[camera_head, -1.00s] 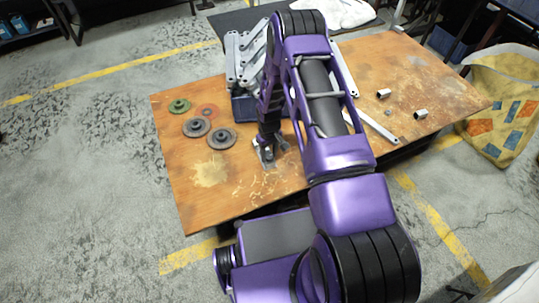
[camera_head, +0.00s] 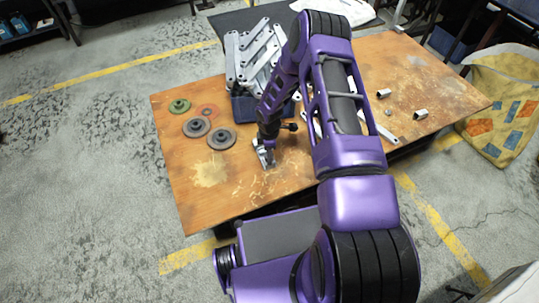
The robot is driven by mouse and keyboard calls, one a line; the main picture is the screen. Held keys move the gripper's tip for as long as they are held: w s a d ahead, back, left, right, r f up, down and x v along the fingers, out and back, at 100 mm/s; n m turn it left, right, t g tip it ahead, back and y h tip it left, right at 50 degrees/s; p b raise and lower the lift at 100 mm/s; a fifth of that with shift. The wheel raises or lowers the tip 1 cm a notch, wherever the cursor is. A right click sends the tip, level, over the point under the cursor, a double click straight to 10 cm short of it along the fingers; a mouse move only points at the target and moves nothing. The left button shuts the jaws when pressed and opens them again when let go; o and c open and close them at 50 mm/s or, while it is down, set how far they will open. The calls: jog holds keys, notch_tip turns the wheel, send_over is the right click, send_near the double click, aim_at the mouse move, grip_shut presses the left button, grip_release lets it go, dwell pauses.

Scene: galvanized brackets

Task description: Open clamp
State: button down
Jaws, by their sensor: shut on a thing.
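A small grey metal clamp (camera_head: 264,157) is on the wooden table, left of the middle and near the front edge. My gripper (camera_head: 267,148) is right at it, pointing down, and is shut on it. The fingers and the clamp overlap at this small size, so I cannot tell which part is gripped or how far the clamp is open. My purple forearm hides part of the table to the right.
The wooden table (camera_head: 208,172) also bears round discs (camera_head: 221,138) at left, and a dark blue bin (camera_head: 243,107) of galvanized brackets (camera_head: 249,55) behind my gripper. Small metal pieces (camera_head: 420,114) lie at right. The front-left table top is clear.

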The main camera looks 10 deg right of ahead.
jog(key=n, duration=0.5)
jog(key=shift+c, duration=2.4)
grip_release()
jog(key=m, duration=1.3)
jog(key=shift+m, duration=0.3)
jog(key=m, duration=0.4)
